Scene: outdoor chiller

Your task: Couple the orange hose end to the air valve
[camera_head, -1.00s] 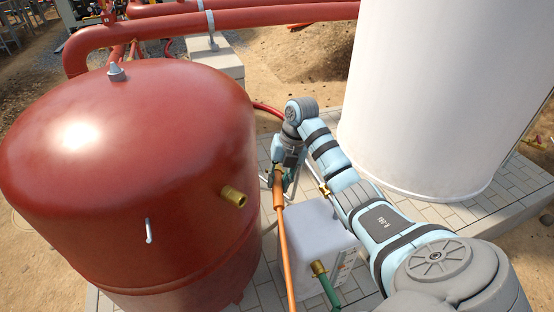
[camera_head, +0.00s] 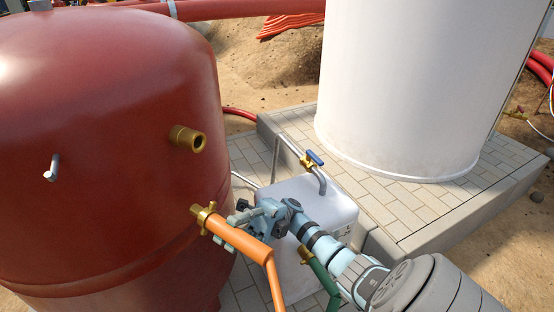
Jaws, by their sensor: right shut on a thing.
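The orange hose (camera_head: 238,241) has a brass end (camera_head: 203,213) with small lugs. My right gripper (camera_head: 232,229) is shut on the hose just behind this end and holds it in the air, pointing up and left. The end shows in front of the side of the red tank (camera_head: 95,170); I cannot tell whether it touches. A brass fitting (camera_head: 186,138) with an open mouth sticks out of the tank, above and left of the hose end and apart from it. A valve with a blue handle (camera_head: 313,158) sits on a grey pipe behind the white box. My left gripper is not in view.
The white box (camera_head: 325,208) stands on paving beside the tank. A green hose (camera_head: 323,279) with a brass end is in front of it. A tall white tank (camera_head: 415,85) stands on a raised paved slab (camera_head: 400,205). Red pipes run behind.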

